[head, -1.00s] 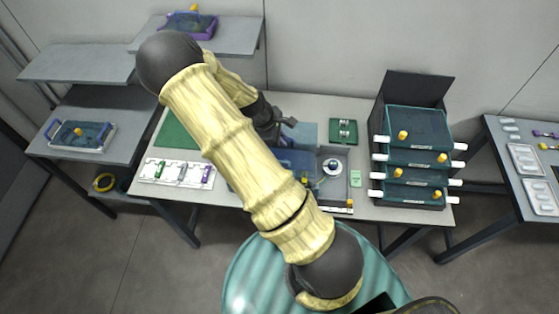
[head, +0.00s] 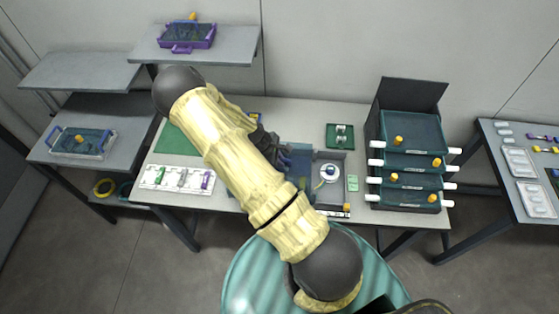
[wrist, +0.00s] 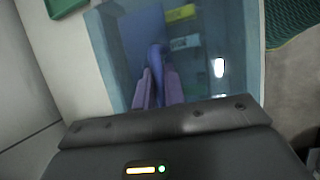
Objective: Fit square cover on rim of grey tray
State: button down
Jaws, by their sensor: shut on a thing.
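My gripper (wrist: 158,88) is shut on a blue upright grip (wrist: 157,55) of a see-through bluish square cover (wrist: 103,40). In the wrist view the cover spreads out beyond the fingers, with blue and yellow parts showing through it. In the head view my arm hides the fingers and much of the cover; its bluish area (head: 298,158) shows just right of the arm. A grey tray (head: 317,190) with a round white piece lies right of it on the worktable. I cannot tell whether the cover touches any rim.
A green box (head: 340,136) and a stack of teal drawers (head: 411,125) stand on the worktable's right. A green mat (head: 175,141) and a white rack (head: 177,179) lie at left. Shelves at left hold a purple-handled tray (head: 187,37) and a blue-handled tray (head: 80,142).

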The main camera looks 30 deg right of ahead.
jog(key=shift+d+f, duration=0.1)
jog(key=shift+f, duration=0.7)
jog(key=shift+f, duration=0.15)
jog(key=c, duration=1.5)
grip_release()
jog(key=shift+w+r, duration=0.1)
jog(key=shift+r, duration=0.15)
jog(key=b+v, duration=0.3)
jog(key=v, duration=0.8)
jog(key=shift+r, duration=0.4)
